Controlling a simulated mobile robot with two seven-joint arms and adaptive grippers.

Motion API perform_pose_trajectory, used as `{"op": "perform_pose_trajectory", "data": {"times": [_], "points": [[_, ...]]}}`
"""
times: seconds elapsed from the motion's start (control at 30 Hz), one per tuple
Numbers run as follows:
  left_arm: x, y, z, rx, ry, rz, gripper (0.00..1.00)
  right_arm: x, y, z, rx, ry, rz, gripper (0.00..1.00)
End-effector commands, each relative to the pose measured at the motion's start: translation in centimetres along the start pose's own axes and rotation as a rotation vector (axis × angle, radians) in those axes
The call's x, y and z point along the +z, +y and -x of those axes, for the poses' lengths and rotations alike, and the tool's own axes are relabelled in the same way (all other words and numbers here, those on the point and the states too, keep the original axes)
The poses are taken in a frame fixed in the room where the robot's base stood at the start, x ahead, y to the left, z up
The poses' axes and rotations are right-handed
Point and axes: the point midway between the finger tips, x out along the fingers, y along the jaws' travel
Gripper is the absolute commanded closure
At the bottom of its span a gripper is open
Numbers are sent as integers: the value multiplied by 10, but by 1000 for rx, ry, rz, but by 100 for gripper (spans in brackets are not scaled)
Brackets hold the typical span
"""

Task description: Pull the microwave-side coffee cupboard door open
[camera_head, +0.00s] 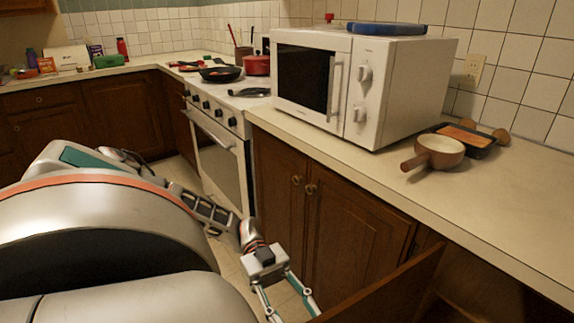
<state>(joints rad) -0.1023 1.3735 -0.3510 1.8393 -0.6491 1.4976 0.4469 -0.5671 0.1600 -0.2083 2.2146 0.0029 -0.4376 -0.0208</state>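A brown wooden cupboard door (385,288) stands swung out from the counter front at the lower right, right of the closed pair of doors under the microwave. The dark opening of its cupboard (480,290) shows to its right. The door's free end runs off the bottom edge, and its handle is not visible. My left gripper (286,303) is at the bottom centre, just left of the door's free end, with its fingers spread and nothing seen between them. Its fingertips are near or past the picture's edge, so I cannot tell whether they touch the door. My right gripper is not in view.
The white microwave (350,85) stands on the counter (480,215), with a brown-handled pan (437,152) right of it. Closed doors (340,235) with round knobs lie below. The white stove (220,145) stands further back. Some tiled floor is clear left of the gripper.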

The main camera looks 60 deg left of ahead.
Motion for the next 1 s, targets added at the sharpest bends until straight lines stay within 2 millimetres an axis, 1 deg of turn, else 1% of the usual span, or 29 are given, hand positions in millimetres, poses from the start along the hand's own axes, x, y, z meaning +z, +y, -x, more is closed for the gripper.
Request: {"op": "perform_pose_trajectory", "data": {"times": [0.3, 0.4, 0.5, 0.6, 0.7, 1.0], "points": [[1, -1, 62, -4, -6, 1, 61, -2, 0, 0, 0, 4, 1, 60], [1, -1, 81, -3, -5, 1, 61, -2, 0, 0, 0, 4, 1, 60], [1, 0, 95, -2, -4, 0, 61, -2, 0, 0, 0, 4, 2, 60], [1, 0, 104, -1, -4, -1, 61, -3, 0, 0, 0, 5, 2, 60], [0, 0, 110, -2, -3, 0, 61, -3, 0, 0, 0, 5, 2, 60], [0, 0, 111, -1, -2, 0, 61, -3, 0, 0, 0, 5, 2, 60]]}}
